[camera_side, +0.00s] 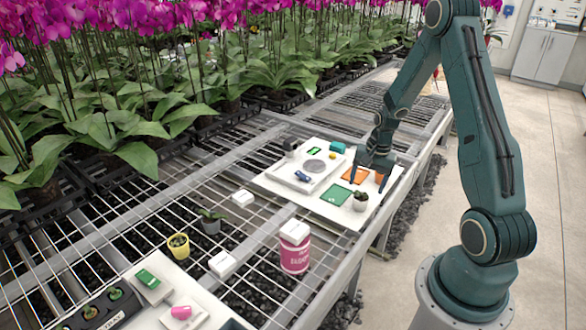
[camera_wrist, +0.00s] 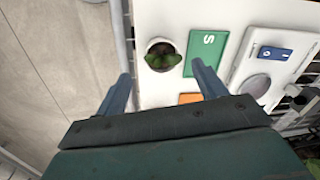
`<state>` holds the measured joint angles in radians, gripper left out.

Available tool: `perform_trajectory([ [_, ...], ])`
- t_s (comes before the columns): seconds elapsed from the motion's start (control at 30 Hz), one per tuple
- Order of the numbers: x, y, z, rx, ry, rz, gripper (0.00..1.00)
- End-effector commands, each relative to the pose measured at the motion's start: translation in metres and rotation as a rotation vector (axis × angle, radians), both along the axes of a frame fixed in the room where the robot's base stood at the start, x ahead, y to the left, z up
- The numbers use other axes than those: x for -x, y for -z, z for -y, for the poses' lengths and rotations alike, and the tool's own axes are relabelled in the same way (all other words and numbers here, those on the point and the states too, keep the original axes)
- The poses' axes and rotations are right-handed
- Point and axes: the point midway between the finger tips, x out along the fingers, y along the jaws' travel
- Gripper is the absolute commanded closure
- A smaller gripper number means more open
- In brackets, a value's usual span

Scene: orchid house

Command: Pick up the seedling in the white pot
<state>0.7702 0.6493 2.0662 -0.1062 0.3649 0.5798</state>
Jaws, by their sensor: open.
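The white pot (camera_side: 361,206) with a small green seedling (camera_side: 361,195) stands upright on the white board, near its front right edge. In the wrist view the white pot (camera_wrist: 153,43) is seen from above with dark green leaves (camera_wrist: 161,58) inside its rim. My gripper (camera_side: 372,174) is open and empty, fingers pointing down above the board, behind the white pot in the side view. In the wrist view my gripper's (camera_wrist: 161,76) two fingers stand apart, with the pot beyond their tips, roughly between them. I see no contact.
A pink tin (camera_side: 294,256), yellow pot (camera_side: 178,246) and grey pot (camera_side: 210,226) stand on the wire bench.

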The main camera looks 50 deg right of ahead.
Motion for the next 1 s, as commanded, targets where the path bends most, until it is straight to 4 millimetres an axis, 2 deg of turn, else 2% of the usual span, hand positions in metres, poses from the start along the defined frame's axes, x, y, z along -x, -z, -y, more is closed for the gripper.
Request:
perform_trajectory([
  [0.1,-0.001,0.008,-0.001,-0.001,0.0,-0.001,0.3],
  [0.53,-0.002,0.017,-0.001,-0.002,0.0,-0.001,0.3],
  [1.0,-0.008,0.059,-0.003,-0.001,-0.001,-0.001,0.3],
])
